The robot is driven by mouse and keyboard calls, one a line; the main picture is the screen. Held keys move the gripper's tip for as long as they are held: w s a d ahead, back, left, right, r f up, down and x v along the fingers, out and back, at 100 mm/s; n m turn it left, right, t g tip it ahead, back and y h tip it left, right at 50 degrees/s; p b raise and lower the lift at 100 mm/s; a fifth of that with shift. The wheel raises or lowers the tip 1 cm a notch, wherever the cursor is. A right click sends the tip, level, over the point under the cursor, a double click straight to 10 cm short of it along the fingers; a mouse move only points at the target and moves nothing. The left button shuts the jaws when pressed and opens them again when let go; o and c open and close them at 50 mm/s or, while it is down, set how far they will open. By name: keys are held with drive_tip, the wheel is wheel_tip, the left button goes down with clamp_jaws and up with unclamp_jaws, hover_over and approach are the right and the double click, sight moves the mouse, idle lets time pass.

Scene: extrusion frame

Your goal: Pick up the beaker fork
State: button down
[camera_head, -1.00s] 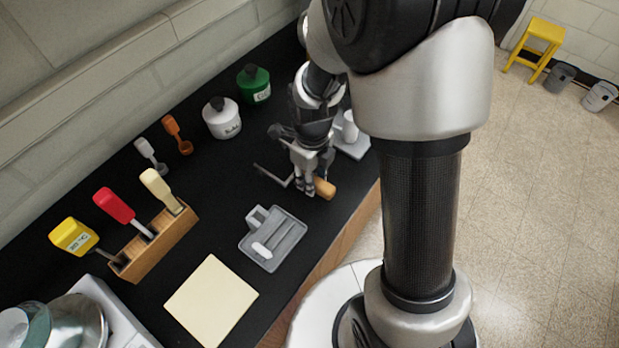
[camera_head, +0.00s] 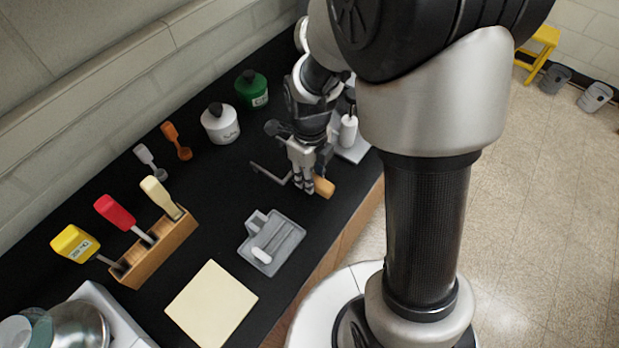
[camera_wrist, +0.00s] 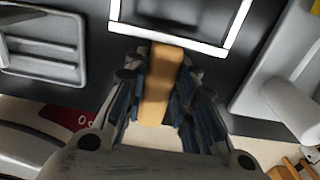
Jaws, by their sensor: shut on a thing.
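The beaker fork shows a wooden handle (camera_head: 324,187) and a pale metal U-shaped frame (camera_head: 270,175) over the black counter in the head view. My gripper (camera_head: 304,184) is at the handle end, near the counter's front edge. In the wrist view, the tan handle (camera_wrist: 162,78) runs between my two fingers (camera_wrist: 158,92), which are shut on it from both sides. The fork's white metal frame (camera_wrist: 172,41) extends past the fingertips at the top. I cannot tell whether the fork touches the counter.
A grey tray (camera_head: 271,242) lies left of the gripper. A stand with a white bottle (camera_head: 348,133) is close on the right. White (camera_head: 220,125) and green (camera_head: 252,90) jars stand behind. A wooden tool holder (camera_head: 155,250) and a cream pad (camera_head: 211,303) lie farther left.

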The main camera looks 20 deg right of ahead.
wheel_tip(320, 180, up, 17)
drive_tip(key=p, duration=0.4)
drive_tip(key=c, duration=1.9)
unclamp_jaws()
drive_tip(key=shift+c, duration=0.2)
clamp_jaws()
